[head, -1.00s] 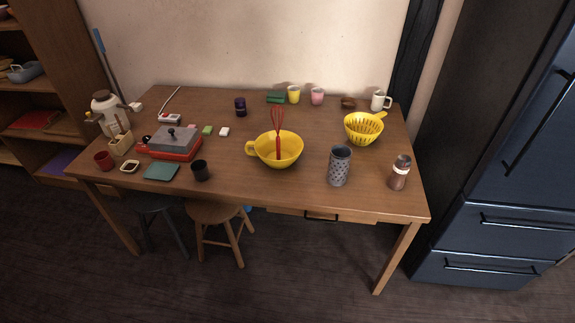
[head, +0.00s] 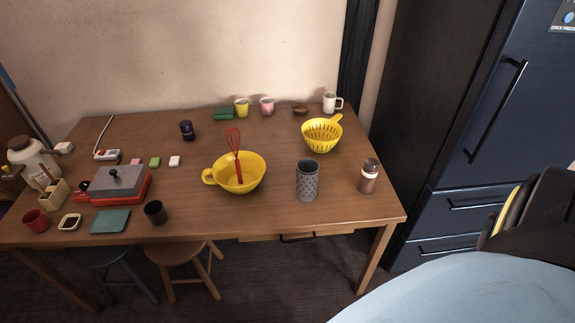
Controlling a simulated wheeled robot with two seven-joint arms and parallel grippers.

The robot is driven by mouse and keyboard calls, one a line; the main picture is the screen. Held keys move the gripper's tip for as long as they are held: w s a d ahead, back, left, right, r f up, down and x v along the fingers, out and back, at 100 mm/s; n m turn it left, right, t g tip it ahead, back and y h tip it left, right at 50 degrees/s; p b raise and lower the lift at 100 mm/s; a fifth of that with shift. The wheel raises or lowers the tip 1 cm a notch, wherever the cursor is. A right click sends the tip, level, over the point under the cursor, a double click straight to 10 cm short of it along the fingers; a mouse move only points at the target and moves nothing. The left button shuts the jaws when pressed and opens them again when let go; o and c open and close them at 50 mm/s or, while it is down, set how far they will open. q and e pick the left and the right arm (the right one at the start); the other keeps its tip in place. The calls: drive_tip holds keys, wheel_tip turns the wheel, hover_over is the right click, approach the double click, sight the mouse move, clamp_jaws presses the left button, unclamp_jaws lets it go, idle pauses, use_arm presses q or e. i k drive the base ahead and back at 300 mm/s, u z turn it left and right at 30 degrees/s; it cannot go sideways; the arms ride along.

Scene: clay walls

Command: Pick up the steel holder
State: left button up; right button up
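The steel holder (head: 308,182) is a grey upright cylinder with a pattern of holes and an open top. It stands on the wooden table (head: 265,212), right of the middle and near the front edge. Nothing is touching it. Neither of my grippers shows in the head view. Part of my own body covers the lower right corner of the view.
A yellow bowl (head: 252,182) with a red whisk (head: 235,150) stands left of the holder. A brown shaker (head: 369,177) is to its right and a yellow colander (head: 320,137) behind it. A dark fridge (head: 470,110) stands right of the table. Stools are underneath.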

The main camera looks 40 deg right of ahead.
sight(307, 170)
drive_tip(key=i, duration=0.45)
drive_tip(key=z, duration=0.85)
